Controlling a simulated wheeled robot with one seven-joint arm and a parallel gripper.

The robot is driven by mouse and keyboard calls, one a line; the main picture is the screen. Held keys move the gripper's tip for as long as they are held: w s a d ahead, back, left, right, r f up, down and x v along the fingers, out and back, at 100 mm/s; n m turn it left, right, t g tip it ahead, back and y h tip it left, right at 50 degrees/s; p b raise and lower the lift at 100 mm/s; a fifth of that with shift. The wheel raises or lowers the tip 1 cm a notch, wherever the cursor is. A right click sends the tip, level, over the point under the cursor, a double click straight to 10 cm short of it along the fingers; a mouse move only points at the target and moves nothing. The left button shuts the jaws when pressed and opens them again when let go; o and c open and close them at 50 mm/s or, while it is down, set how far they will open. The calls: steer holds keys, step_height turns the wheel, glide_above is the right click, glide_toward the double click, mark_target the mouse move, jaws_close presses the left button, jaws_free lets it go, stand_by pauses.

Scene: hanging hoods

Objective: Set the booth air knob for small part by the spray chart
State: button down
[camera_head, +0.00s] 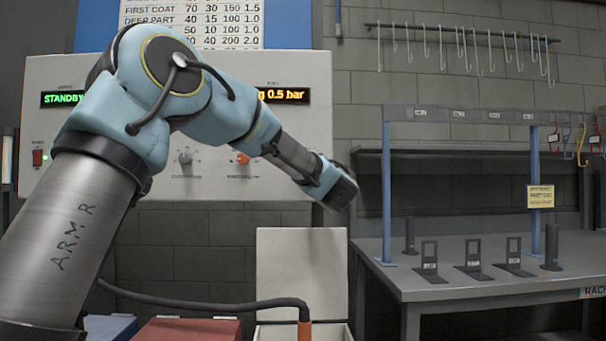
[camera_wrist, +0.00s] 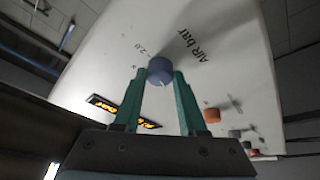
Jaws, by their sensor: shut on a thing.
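In the wrist view my gripper (camera_wrist: 160,80) has its two teal fingers shut on a blue round knob (camera_wrist: 160,66) beside the lettering "AIR bar". A white pointer line shows on the knob, and a printed scale lies around it. In the head view my arm hides this knob and the gripper's fingers. The spray chart (camera_head: 190,22) hangs above the white control panel (camera_head: 300,75). Its "FIRST COAT" and "DEEP PART" rows show; the arm covers lower row names, and no small part label is readable. An amber display (camera_head: 284,95), partly covered, ends in "0.5 bar".
A green display (camera_head: 63,98) reads "STANDBY". A grey knob (camera_head: 185,157) and an orange knob (camera_head: 242,158) sit lower on the panel. A rack table (camera_head: 480,270) with small stands is at right, below a rail of hooks (camera_head: 460,27). An open white box (camera_head: 300,265) stands below the panel.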

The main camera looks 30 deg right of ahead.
steer(key=shift+n+y+b, duration=0.65)
steer(key=shift+n+y, duration=0.15)
steer(key=shift+n, duration=0.8)
steer(key=shift+r+g, duration=0.1)
steer(key=shift+g, duration=0.2)
steer(key=shift+c, duration=2.3)
jaws_free()
steer(key=b+v, duration=0.2)
steer(key=v, duration=0.9)
